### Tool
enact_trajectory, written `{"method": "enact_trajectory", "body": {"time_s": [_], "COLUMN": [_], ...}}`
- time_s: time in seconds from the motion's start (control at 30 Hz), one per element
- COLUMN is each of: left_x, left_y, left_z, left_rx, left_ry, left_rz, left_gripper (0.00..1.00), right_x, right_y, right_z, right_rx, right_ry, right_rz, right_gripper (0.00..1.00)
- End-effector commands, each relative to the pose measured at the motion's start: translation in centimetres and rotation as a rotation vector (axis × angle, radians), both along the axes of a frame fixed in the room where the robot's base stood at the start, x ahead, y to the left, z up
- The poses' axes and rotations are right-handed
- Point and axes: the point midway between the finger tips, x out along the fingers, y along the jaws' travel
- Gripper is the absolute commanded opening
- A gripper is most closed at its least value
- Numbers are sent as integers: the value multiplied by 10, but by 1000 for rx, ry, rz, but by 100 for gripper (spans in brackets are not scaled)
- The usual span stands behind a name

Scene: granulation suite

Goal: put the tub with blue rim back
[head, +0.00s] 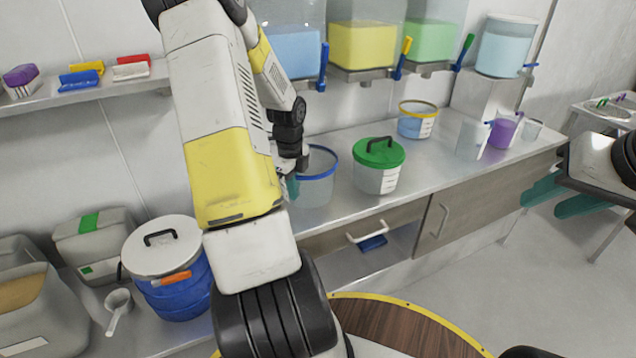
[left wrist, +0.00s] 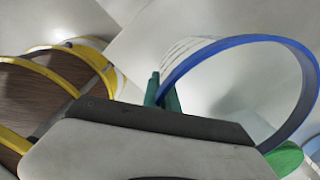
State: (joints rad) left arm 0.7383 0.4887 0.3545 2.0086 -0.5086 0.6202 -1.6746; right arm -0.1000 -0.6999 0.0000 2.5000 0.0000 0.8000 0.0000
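The tub with the blue rim (head: 319,186) is a clear, open-topped tub at the counter's front left in the head view. Its blue rim fills the right of the left wrist view (left wrist: 247,42). My left gripper (head: 292,187) is at the tub's left side. In the left wrist view its teal fingers (left wrist: 163,92) are close together, with the rim and wall between them. The tub looks upright; I cannot tell whether its base touches the counter. My right gripper (head: 562,197) is at the far right, its teal fingers apart and empty.
A green-lidded tub (head: 378,168) stands close right of the blue-rimmed tub, with a yellow-rimmed tub (head: 417,121) behind. A purple jug (head: 504,130) stands further right. Hoppers (head: 362,45) hang above. A blue drum (head: 172,285) and a scoop (head: 119,308) are at lower left.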

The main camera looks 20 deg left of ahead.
Motion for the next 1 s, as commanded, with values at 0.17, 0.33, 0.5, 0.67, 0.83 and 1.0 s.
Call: {"method": "enact_trajectory", "body": {"time_s": [0.17,0.33,0.5,0.67,0.83,1.0], "left_x": [7,8,8,7,7,7], "left_y": [0,0,0,0,0,0], "left_z": [-15,-36,-36,-39,-39,-39], "left_rx": [-2,-1,0,0,0,0], "left_ry": [3,1,-1,0,0,0], "left_rz": [-1,-1,0,0,0,0], "left_gripper": [0,0,0,0,24,24], "right_x": [0,0,0,0,0,0], "right_y": [0,0,0,0,0,0], "right_z": [0,0,0,0,0,0], "right_rx": [0,0,0,0,0,0], "right_ry": [0,0,0,0,0,0], "right_rz": [0,0,0,0,0,0], "right_gripper": [37,37,37,37,37,37]}}
